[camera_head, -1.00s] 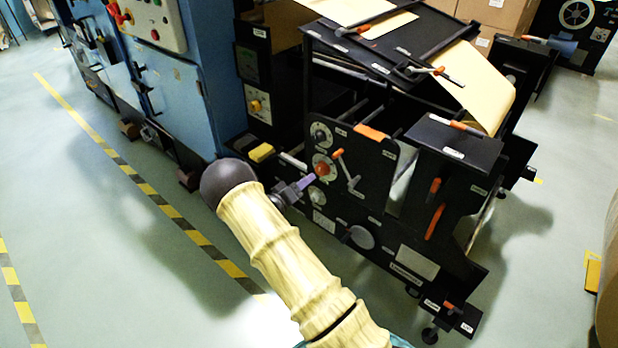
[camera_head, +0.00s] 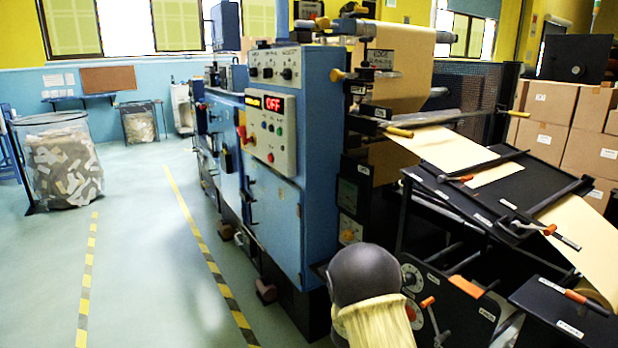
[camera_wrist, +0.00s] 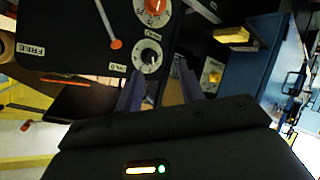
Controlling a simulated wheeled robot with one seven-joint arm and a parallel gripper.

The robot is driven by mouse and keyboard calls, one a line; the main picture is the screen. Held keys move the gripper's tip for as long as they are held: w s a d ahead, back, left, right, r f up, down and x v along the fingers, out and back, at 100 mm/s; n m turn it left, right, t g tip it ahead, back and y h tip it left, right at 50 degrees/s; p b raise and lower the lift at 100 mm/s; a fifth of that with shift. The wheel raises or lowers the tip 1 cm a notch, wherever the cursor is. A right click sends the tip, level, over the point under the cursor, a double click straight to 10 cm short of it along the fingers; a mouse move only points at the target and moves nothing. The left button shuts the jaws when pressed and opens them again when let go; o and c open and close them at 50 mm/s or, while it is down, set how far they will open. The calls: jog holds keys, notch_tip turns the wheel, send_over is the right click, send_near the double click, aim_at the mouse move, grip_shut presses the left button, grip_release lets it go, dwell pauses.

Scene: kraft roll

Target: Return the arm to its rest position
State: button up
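My gripper (camera_wrist: 159,82) shows in the wrist view as two purple fingers set apart with nothing visible between them. It is in front of a black machine panel, close to a round dial with a black knob (camera_wrist: 149,56). I cannot tell whether the fingers touch the panel. An orange knob (camera_wrist: 155,7) and an orange-tipped lever (camera_wrist: 110,30) are on the same panel. In the head view only my dark round arm joint and part of my cream sleeve show at the bottom; my gripper is hidden there.
A blue cabinet (camera_head: 268,215) with a control box (camera_head: 269,128) reading OFF stands left of my arm. The black web frame (camera_head: 475,190) carrying kraft paper (camera_head: 440,150) stands right. Boxes (camera_head: 553,112) are behind it. Open floor (camera_head: 150,250) lies left, with striped lines.

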jog(key=s+a+r+g+y, duration=0.1)
jog(key=s+r+g+y, duration=0.15)
jog(key=s, duration=0.75)
jog(key=s+a+r+n+g+y, duration=0.1)
jog(key=s+a+r+g+y, duration=0.15)
jog(key=s, duration=0.85)
jog(key=s+a+r+g+y, duration=0.1)
jog(key=s+r+g+y, duration=0.15)
jog(key=s, duration=0.75)
jog(key=w+p+v, duration=0.2)
jog(key=p+v, duration=0.9)
jog(key=w+r+p+v, duration=0.1)
jog(key=w+p+v, duration=0.2)
jog(key=p+v, duration=0.9)
jog(key=shift+r, duration=0.35)
